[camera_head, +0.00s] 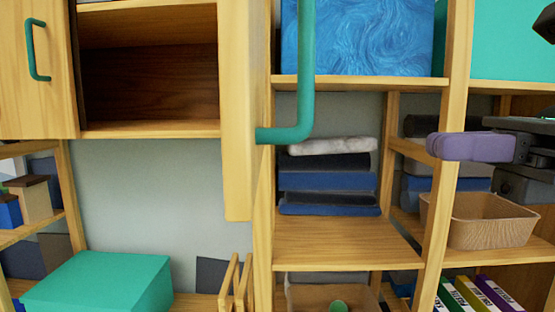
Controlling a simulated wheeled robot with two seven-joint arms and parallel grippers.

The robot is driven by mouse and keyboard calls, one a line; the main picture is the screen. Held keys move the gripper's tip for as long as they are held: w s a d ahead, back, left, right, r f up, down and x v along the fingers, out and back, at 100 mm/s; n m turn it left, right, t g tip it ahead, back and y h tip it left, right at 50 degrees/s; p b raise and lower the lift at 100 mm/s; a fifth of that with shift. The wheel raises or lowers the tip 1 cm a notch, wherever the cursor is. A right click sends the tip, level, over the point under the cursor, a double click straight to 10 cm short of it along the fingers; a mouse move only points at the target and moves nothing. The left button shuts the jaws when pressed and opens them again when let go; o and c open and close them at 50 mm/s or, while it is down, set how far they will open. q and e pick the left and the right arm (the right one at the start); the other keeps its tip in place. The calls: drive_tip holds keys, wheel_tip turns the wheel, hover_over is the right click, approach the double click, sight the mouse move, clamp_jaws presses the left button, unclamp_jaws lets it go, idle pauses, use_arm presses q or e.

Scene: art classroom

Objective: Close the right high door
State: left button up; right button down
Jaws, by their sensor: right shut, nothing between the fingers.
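The right high door (238,110) is the wooden door right of the upper cabinet's open compartment (150,65). It stands open, pointing toward me and seen nearly edge-on. Its teal bar handle (307,70) sticks out to the right of the door and bends back to it at the bottom. My right gripper (432,146) comes in from the right edge, with purple fingers pointing left. The fingers are shut and empty, well to the right of the handle and apart from the door. My left gripper is out of view.
A wooden shelf post (447,200) stands behind my right gripper. Shelves hold folded dark cloths (328,180), a blue swirled box (355,40), a brown basket (485,222) and books. Another door (45,100) with a teal handle is at upper left. A teal box (100,280) is below.

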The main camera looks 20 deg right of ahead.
sight(252, 146)
drive_tip(key=p+x, duration=0.4)
drive_tip(key=x, duration=0.7)
drive_tip(key=shift+a+r, duration=0.2)
drive_tip(key=shift+a+f+p, duration=0.1)
drive_tip(key=shift+a+p, duration=0.2)
drive_tip(key=shift+a, duration=0.1)
drive_tip(key=shift+w, duration=0.1)
